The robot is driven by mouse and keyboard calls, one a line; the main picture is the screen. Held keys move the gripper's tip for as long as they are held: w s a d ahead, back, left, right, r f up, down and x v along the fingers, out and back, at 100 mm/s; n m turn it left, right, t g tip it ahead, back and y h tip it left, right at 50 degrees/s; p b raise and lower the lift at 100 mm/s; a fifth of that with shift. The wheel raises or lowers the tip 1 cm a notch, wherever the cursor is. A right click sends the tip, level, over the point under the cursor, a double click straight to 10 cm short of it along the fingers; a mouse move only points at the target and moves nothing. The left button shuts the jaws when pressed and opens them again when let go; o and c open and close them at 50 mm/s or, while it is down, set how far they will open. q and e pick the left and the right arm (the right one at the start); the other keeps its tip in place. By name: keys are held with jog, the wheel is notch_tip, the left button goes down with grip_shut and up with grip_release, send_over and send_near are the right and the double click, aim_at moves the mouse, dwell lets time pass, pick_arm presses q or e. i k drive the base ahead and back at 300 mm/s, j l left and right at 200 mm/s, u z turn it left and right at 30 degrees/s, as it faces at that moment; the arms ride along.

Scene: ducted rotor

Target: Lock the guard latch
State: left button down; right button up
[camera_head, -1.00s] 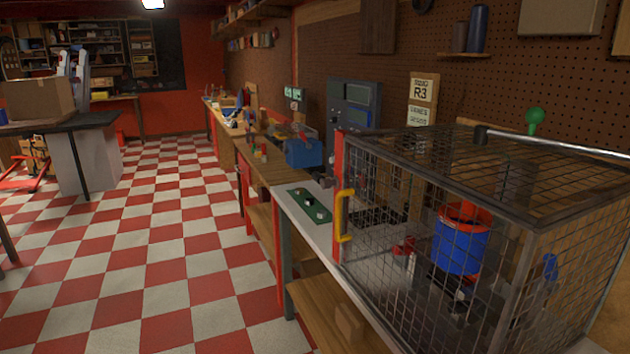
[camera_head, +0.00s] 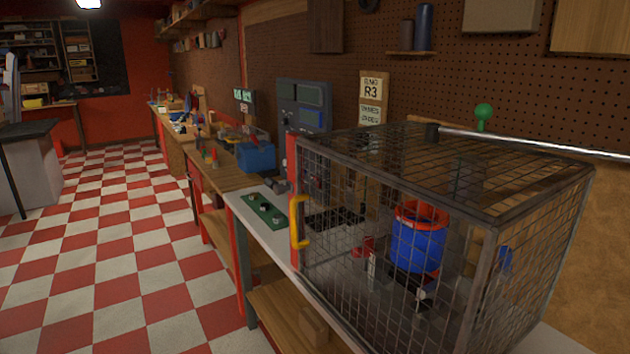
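The guard is a wire-mesh cage (camera_head: 484,270) on the bench at the right. Its near left edge has a red upright bar (camera_head: 293,165) with a yellow handle (camera_head: 294,225). I cannot make out for certain which part is the latch, or whether it is locked. Inside the cage stands a blue cylinder (camera_head: 418,246) with a red rim, seen through the mesh. A green ball knob (camera_head: 484,111) shows behind the cage top, and a metal rod (camera_head: 560,145) runs above it. Neither gripper is in view.
A green mat (camera_head: 264,211) with small parts lies on the bench left of the cage. A blue box (camera_head: 256,157) and a grey panel (camera_head: 304,95) stand farther back. The checkered floor (camera_head: 120,240) left of the benches is clear.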

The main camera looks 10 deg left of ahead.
aim_at(273, 185)
jog(key=i+j+z, duration=0.2)
jog(key=j, duration=0.15)
jog(key=i+j+z, duration=0.2)
jog(key=j, duration=0.2)
jog(key=j+z, duration=0.2)
jog(key=j, duration=0.2)
jog(key=i+j+z, duration=0.2)
jog(key=j, duration=0.25)
jog(key=k+l, duration=0.05)
jog(key=k, duration=0.05)
